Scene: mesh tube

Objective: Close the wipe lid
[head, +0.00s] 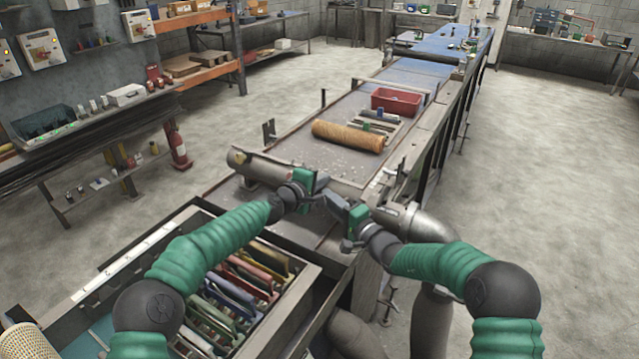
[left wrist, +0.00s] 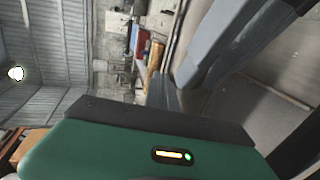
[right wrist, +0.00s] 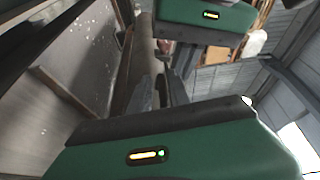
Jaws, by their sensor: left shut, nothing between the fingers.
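I cannot pick out a wipe lid in any view. A long grey cylinder (head: 258,168) lies across the near bench in the head view, behind both grippers, which partly cover it. My left gripper (head: 325,193) is shut with nothing between its fingers, in front of the cylinder's middle. Its grey fingers also fill the upper right of the left wrist view (left wrist: 225,45). My right gripper (head: 336,206) faces it from the right, close by; whether they touch is unclear. In the right wrist view its fingers (right wrist: 168,90) are narrow and partly hidden, so their opening is unclear.
An orange mesh roll (head: 348,136) lies farther along the bench, before a red bin (head: 397,102). An open drawer (head: 312,268) with several coloured items is below my left arm. A pale perforated cylinder (head: 22,341) stands at lower left. The floor on the right is clear.

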